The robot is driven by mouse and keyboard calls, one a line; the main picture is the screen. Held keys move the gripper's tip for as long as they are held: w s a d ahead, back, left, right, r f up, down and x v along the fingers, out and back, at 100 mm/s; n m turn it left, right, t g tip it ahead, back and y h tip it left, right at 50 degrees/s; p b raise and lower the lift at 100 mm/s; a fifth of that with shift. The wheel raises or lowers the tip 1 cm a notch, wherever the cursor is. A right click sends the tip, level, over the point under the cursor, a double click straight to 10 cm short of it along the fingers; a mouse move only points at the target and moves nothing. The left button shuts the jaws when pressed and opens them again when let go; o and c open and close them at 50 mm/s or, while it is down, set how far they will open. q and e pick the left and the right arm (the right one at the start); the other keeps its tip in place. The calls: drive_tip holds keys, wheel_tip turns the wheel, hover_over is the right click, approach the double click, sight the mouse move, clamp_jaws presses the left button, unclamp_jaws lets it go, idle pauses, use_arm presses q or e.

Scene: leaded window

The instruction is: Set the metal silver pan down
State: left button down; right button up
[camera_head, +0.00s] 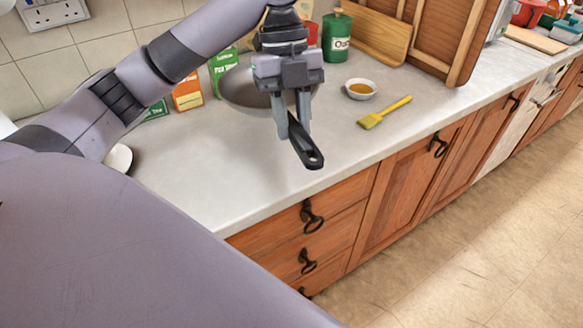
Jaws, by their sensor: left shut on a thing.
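The metal silver pan (243,88) is over the light grey worktop, with its bowl toward the back wall and its black handle (307,154) pointing toward the front edge. My left gripper (293,131) is above the handle with its fingers on either side of it, shut on it. The gripper and wrist hide part of the pan's bowl. I cannot tell whether the pan touches the worktop or hangs just above it. My right gripper is not in view.
A small bowl of yellow liquid (361,89) and a yellow brush (385,112) lie to the right of the pan. Food boxes (188,93), a green canister (337,38) and a wooden board (372,40) stand behind.

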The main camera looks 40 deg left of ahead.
use_arm(q)
wheel_tip(320, 180, down, 10)
drive_tip(key=c, duration=0.9)
unclamp_jaws()
drive_tip(key=p+v, duration=0.1)
drive_tip(key=v, duration=1.1)
